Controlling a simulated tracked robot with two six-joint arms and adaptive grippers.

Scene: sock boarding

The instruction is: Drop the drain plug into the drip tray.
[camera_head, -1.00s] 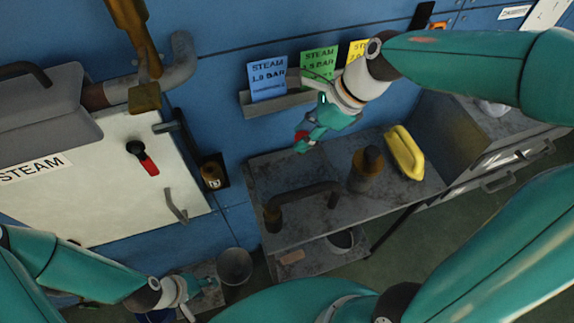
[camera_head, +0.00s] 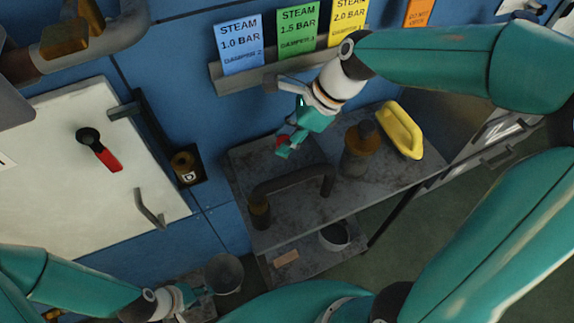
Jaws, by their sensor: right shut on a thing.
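My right gripper (camera_head: 284,149) is shut on a small red thing (camera_head: 282,141), mostly hidden by the fingers; it may be the drain plug. It hangs near the back left of the dark worktop (camera_head: 300,222), below the card rack. My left gripper (camera_head: 192,296) is low at the bottom left, beside a grey round vessel (camera_head: 224,272); its fingers are too small to tell open from shut. A round, light-rimmed bowl (camera_head: 336,237) sits on the shelf under the worktop. I cannot tell which of these, if any, is the drip tray.
A curved pipe handle (camera_head: 290,183), a brown bottle-like thing (camera_head: 361,150) and a yellow thing (camera_head: 400,130) stand on the worktop. A rack with steam cards (camera_head: 240,45) is on the blue wall. A white panel with a red-handled lever (camera_head: 103,156) is at left.

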